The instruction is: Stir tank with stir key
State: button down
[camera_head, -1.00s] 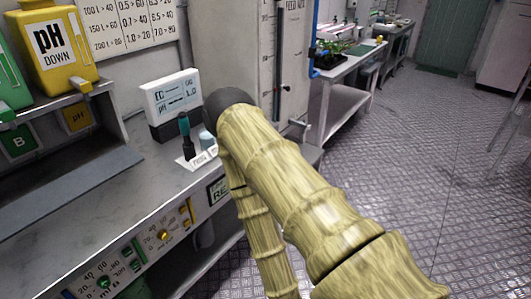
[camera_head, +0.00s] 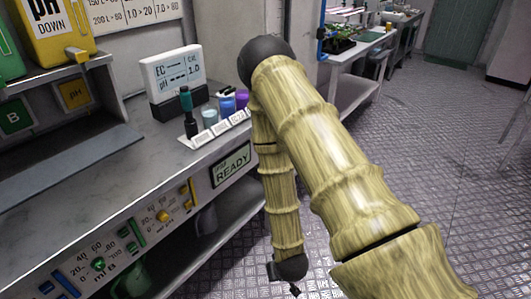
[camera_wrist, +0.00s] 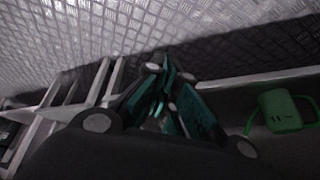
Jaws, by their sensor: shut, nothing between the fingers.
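My gripper (camera_wrist: 170,78) shows in the wrist view with its dark teal fingers drawn together and empty. The floor and a shelf edge lie beyond it. In the head view my arm hangs down beside the bench front, and the fingers cannot be made out there. A tall pale grey body (camera_head: 300,18) stands behind my arm's upper joint, partly hidden; I cannot tell whether it is the tank. I cannot make out a stir key in either view.
The grey bench (camera_head: 60,175) carries a meter (camera_head: 173,75), a dark green-topped probe (camera_head: 187,110) and small cups, including a purple cup (camera_head: 242,98). A READY panel (camera_head: 231,164) is on its front. A green jug (camera_wrist: 283,110) sits low at right. Floor at right is clear.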

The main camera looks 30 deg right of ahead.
jog(key=w+d+r+m+t+h+b, duration=0.1)
jog(key=w+d+r+t+b, duration=0.1)
jog(key=w+d+b, duration=0.35)
jog(key=w+d+r+m+t+b, duration=0.2)
jog(key=w+t, duration=0.1)
jog(key=w, duration=0.6)
jog(key=w+d+r+m+t+h+b, duration=0.1)
jog(key=w+d+r+t+b, duration=0.1)
jog(key=w+d+b, duration=0.35)
jog(key=w+d+r+m+t+h+b, duration=0.5)
jog(key=w+d+r+b, duration=0.4)
jog(key=d+r, duration=0.3)
notch_tip(320, 180, up, 3)
jog(key=shift+w+f+t, duration=0.15)
jog(key=shift+t, duration=0.45)
jog(key=shift+d, duration=0.1)
jog(key=w+a+b, duration=0.1)
jog(key=w+a, duration=0.2)
jog(key=w, duration=0.5)
jog(key=shift+a, duration=0.15)
jog(key=shift+w+a, duration=0.1)
jog(key=shift+w, duration=0.1)
jog(key=shift+w+a, duration=0.15)
jog(key=shift+w, duration=0.1)
